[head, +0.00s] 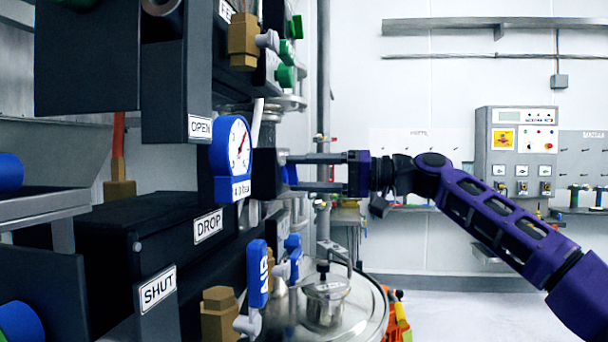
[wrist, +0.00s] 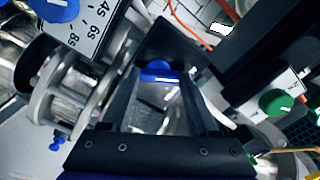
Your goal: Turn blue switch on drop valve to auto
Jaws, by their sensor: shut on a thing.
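The blue switch (head: 291,174) sits on a small black box (head: 266,176) at the right side of the machine in the head view. My gripper (head: 288,173) reaches in from the right, with one finger above the switch and one below. In the wrist view the switch (wrist: 158,71) shows as a blue knob between the tips of my gripper (wrist: 160,82), which is shut on it. The fingers hide part of the switch, and I cannot read its setting. A DROP label (head: 208,226) marks the black housing to the left.
A blue-rimmed dial gauge (head: 238,148) stands just left of my gripper. A blue-handled valve (head: 257,274) and a steel vessel lid (head: 330,305) are below. A green knob (wrist: 277,102) is at the right in the wrist view. A control panel (head: 517,150) hangs on the back wall.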

